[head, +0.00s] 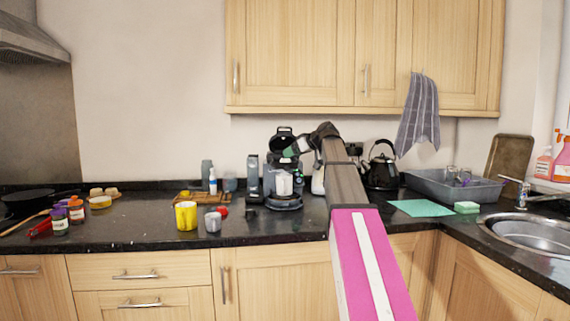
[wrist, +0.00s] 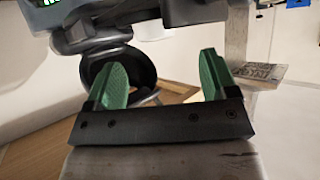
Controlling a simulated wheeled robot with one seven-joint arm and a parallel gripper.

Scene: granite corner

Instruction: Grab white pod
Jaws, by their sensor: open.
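My gripper (wrist: 162,75) is open in the wrist view, its two green fingers apart with nothing held between them. In the head view my gripper (head: 293,151) is at the upper part of the dark coffee machine (head: 282,203), whose lid is raised. The wrist view shows dark machine parts and a round black piece (wrist: 135,66) just beyond the fingers. I cannot make out a white pod for certain in either view. A white cup (head: 284,185) stands in the machine below the gripper.
A yellow mug (head: 186,215), a grey cup (head: 213,222) and a small red item (head: 222,211) stand left of the machine. A black kettle (head: 381,171) and a grey dish tray (head: 455,187) are to the right. The counter left of the yellow mug has free room.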

